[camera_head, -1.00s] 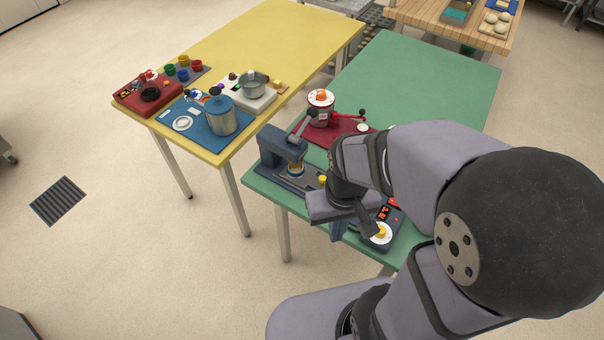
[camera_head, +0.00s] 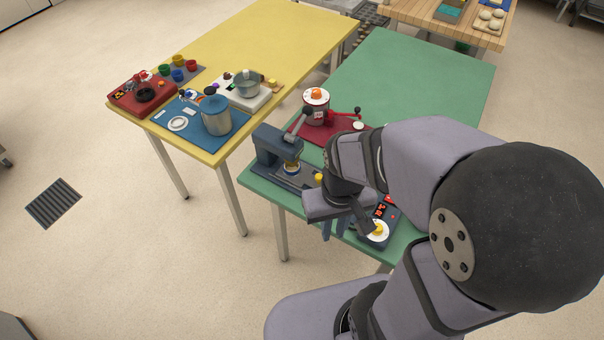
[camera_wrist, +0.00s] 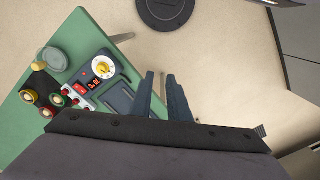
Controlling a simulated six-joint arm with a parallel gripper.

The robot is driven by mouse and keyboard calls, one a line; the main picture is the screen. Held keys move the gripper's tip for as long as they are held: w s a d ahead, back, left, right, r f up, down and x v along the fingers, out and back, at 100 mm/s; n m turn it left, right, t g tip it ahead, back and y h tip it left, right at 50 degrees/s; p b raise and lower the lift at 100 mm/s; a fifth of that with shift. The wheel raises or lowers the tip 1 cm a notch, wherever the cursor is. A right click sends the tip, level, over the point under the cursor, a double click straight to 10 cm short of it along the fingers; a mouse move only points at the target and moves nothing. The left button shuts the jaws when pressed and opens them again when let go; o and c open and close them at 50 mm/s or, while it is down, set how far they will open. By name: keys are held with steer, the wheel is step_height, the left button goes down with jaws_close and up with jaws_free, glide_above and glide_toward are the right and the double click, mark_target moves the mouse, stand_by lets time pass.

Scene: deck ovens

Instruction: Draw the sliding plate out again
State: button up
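A dark blue press-like device (camera_head: 277,147) with a lever stands near the front left edge of the green table. I cannot tell for sure which part is the sliding plate. A dark flat panel (camera_wrist: 119,101) lies at the table edge in the wrist view. My gripper (camera_head: 335,228) is at that edge, over or just beyond it. In the wrist view its two fingers (camera_wrist: 161,80) stand apart, with floor showing between them, beside the panel. They appear empty.
A control box with a white dial (camera_head: 378,232) and red display is right of my gripper; the dial also shows in the wrist view (camera_wrist: 103,67). A red mat (camera_head: 340,133) with a pot (camera_head: 316,106) lies behind. The far green table (camera_head: 430,80) is clear.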

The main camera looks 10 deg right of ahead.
steer(key=o, duration=0.4)
steer(key=shift+d+f, duration=0.1)
steer(key=shift+f, duration=0.2)
steer(key=g+b, duration=0.1)
steer(key=b, duration=0.6)
glide_toward(319, 176)
steer(key=shift+m, duration=0.4)
steer(key=s+f, duration=0.4)
steer(key=s, duration=0.1)
steer(key=s+f, duration=0.3)
steer(key=shift+a, duration=0.3)
steer(key=shift+t, duration=0.6)
steer(key=w+r, duration=0.1)
steer(key=w, duration=0.1)
steer(key=w+r, duration=0.1)
steer(key=w, duration=0.1)
steer(key=w+r, duration=0.1)
steer(key=w, duration=0.1)
steer(key=shift+w+d+r+p, duration=0.1)
steer(key=shift+d+r+p, duration=0.15)
steer(key=shift+r+p, duration=0.05)
steer(key=r, duration=0.1)
steer(key=w+r, duration=0.1)
steer(key=shift+w+r+n, duration=0.1)
steer(key=shift+r+n, duration=0.2)
steer(key=shift+f, duration=0.45)
steer(key=shift+f+p, duration=1.25)
steer(key=shift+f, duration=2)
steer(key=shift+c, duration=0.2)
